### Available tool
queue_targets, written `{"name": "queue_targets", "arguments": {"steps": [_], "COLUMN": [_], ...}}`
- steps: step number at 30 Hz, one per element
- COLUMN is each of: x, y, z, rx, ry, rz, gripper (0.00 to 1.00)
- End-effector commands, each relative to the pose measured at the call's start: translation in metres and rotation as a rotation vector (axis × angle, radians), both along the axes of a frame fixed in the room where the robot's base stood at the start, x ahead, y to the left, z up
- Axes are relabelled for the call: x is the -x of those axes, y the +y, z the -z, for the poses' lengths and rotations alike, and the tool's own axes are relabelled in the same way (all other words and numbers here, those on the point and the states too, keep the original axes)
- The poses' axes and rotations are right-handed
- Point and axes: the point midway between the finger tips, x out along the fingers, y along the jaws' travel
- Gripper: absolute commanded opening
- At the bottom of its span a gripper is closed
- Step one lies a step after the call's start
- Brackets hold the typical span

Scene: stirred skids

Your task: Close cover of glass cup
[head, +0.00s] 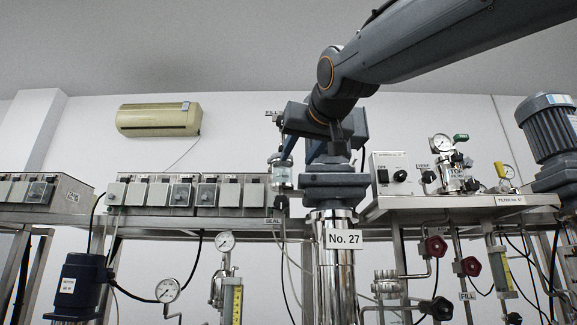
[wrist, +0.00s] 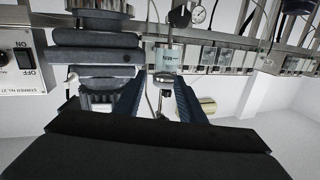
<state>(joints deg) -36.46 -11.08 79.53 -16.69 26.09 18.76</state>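A small glass cup (head: 282,175) stands upright in front of the wall, above the SEAL label in the head view. In the wrist view, which appears upside down, the glass cup (wrist: 168,57) shows just beyond the fingers. A small metal piece, possibly its cover (wrist: 166,87), shows between the fingers; I cannot tell whether it is seated on the cup. My gripper (head: 285,152) is at the cup's upper end, partly hiding it. In the wrist view my gripper (wrist: 162,82) has its two dark fingers apart, with no clear contact on anything.
A metal column marked No. 27 (head: 340,264) with a dark grey top stands right beside my gripper. A row of grey switch boxes (head: 180,192) is to the left. A stirrer control box (head: 395,174) and a gauge (head: 441,144) are to the right.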

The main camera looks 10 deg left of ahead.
Motion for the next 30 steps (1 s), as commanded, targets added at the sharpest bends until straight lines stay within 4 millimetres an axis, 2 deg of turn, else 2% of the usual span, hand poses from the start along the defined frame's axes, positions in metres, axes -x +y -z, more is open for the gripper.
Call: {"name": "queue_targets", "arguments": {"steps": [1, 3, 7, 21, 30], "x": [0.009, 0.018, 0.022, -0.031, -0.041], "y": [0.002, 0.001, 0.003, 0.034, 0.040], "z": [-0.018, -0.035, -0.049, -0.050, -0.050], "rx": [0.001, 0.010, 0.018, 0.019, 0.018], "ry": [-0.031, -0.058, -0.082, -0.081, -0.082], "rz": [-0.013, -0.020, -0.026, -0.025, -0.026], "gripper": [0.36, 0.36, 0.36, 0.36, 0.36]}}
